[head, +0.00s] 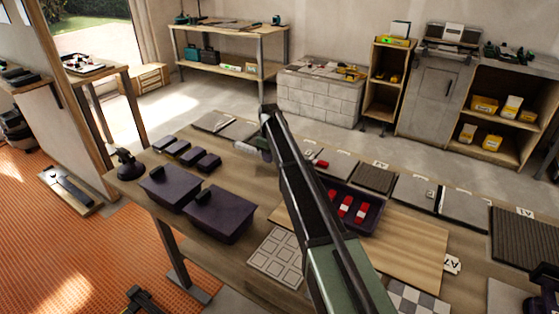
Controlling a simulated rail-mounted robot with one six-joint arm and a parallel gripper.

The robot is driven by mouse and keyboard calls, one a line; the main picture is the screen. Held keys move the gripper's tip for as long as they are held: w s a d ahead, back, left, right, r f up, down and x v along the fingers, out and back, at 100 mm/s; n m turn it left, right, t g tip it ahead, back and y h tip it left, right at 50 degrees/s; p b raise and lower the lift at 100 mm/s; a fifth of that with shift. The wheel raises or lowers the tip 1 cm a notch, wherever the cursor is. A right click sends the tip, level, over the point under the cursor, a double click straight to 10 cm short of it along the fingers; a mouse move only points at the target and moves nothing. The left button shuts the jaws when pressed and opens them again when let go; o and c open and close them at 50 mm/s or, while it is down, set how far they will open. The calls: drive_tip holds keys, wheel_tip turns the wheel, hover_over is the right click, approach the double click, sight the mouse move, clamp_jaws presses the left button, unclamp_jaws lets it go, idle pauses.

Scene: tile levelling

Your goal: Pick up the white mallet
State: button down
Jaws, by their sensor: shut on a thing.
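My arm reaches from the bottom of the head view up over the wooden workbench (225,172). My gripper (264,151) is at its far end, low over the back part of the bench and largely hidden by my own arm. A small pale piece, which looks like part of the white mallet (246,147), shows just left of the arm. My gripper is shut on it. The rest of the mallet is hidden, and I cannot tell whether it touches the bench.
Dark purple bins (218,214) stand at the bench's front left, beside small dark blocks (208,161). A tray with red pieces (361,210) lies right of my arm. Grey tiles (411,190) line the back edge. A wooden board (412,247) lies in front.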

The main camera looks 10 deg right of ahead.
wheel_tip(320, 180, up, 20)
drive_tip(key=p, duration=2)
